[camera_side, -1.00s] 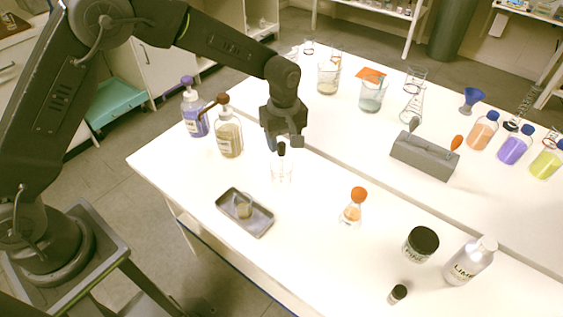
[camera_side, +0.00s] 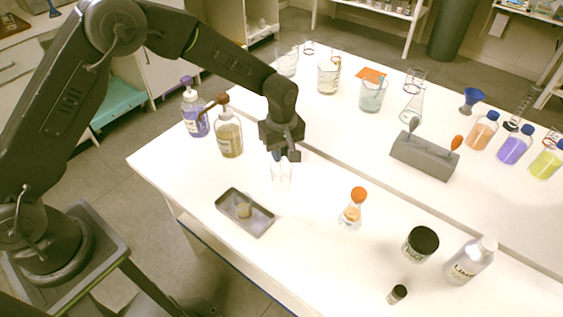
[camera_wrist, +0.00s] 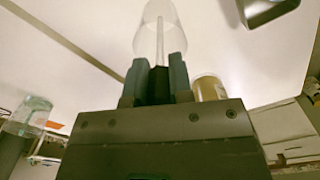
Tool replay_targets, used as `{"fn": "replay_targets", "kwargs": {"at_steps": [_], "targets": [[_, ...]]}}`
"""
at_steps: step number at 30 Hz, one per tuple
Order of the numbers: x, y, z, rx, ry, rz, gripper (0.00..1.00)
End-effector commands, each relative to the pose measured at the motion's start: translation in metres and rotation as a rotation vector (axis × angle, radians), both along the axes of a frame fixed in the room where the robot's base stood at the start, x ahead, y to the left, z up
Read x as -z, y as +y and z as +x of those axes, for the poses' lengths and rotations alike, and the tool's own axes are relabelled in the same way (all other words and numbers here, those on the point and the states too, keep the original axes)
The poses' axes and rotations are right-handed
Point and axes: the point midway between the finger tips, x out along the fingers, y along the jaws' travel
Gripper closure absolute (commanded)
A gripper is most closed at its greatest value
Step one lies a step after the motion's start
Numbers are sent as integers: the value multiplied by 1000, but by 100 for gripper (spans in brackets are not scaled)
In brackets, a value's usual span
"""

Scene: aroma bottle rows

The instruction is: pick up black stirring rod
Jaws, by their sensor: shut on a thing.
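My gripper (camera_side: 284,155) is over the clear glass vessel (camera_side: 281,177) near the table's left middle. In the wrist view, my gripper (camera_wrist: 159,72) is shut on the black top of the stirring rod (camera_wrist: 158,86), which sits between the two blue-grey fingers. The rod's pale thin shaft runs from the fingers into the clear glass vessel (camera_wrist: 151,22). In the side view the rod's black top is hidden by the fingers. The rod's lower end is too faint to make out.
A grey tray (camera_side: 262,224) with a small vessel lies in front. Two pump bottles, one purple (camera_side: 194,116) and one tan (camera_side: 228,138), stand left. An orange-stoppered flask (camera_side: 352,212) stands right. A grey holder (camera_side: 424,158) is further back.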

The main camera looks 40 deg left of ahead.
Motion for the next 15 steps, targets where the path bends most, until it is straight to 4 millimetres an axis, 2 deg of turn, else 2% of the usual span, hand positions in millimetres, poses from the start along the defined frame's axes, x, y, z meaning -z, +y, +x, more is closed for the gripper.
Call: {"fn": "replay_targets", "kwargs": {"at_steps": [9,11,15], "targets": [[-4,0,0,0,-1,0,97],[-10,0,1,0,-2,0,97],[-34,0,1,0,-6,-1,97]]}}
